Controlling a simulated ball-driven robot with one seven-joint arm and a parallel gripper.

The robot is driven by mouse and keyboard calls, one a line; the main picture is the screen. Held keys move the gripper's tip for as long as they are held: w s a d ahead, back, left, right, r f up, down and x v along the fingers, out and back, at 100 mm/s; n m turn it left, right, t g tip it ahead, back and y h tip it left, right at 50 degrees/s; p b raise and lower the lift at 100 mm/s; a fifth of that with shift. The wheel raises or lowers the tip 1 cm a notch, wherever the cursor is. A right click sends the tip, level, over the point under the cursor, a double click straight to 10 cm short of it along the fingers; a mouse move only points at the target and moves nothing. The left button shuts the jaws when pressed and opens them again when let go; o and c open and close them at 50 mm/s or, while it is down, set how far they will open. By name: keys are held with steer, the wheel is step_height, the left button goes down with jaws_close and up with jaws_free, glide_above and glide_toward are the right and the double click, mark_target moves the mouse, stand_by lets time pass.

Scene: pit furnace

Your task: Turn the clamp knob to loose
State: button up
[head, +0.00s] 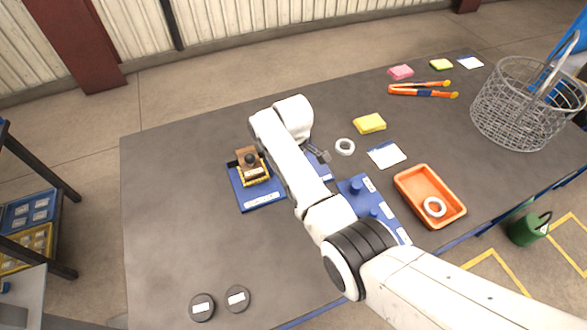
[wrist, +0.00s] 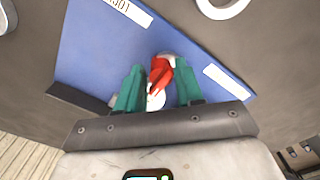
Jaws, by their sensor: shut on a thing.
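The red clamp knob (wrist: 160,74) is in the middle of the wrist view, above a blue base plate (wrist: 100,50) with white labels. My gripper (wrist: 157,88) has its teal fingers on either side of the knob and is shut on it. A pale round part shows just below the knob, between the fingers. The knob is hidden there. I cannot read the knob's setting.
A wooden block with a black knob (head: 250,160) stands left of my arm. A blue fixture (head: 357,187) with pegs and an orange tray (head: 411,207) are to the right. A white ring (head: 345,147) lies near my gripper. The table's left front is mostly clear.

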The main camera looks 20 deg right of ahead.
steer(key=shift+w+r, duration=0.3)
steer(key=o, duration=0.7)
steer(key=shift+a, duration=0.1)
steer(key=shift+o, duration=0.8)
steer(key=shift+s+f, duration=0.15)
steer(key=shift+f, duration=0.05)
step_height(320, 180, up, 11)
steer(key=b, duration=0.1)
steer(key=shift+f, duration=0.1)
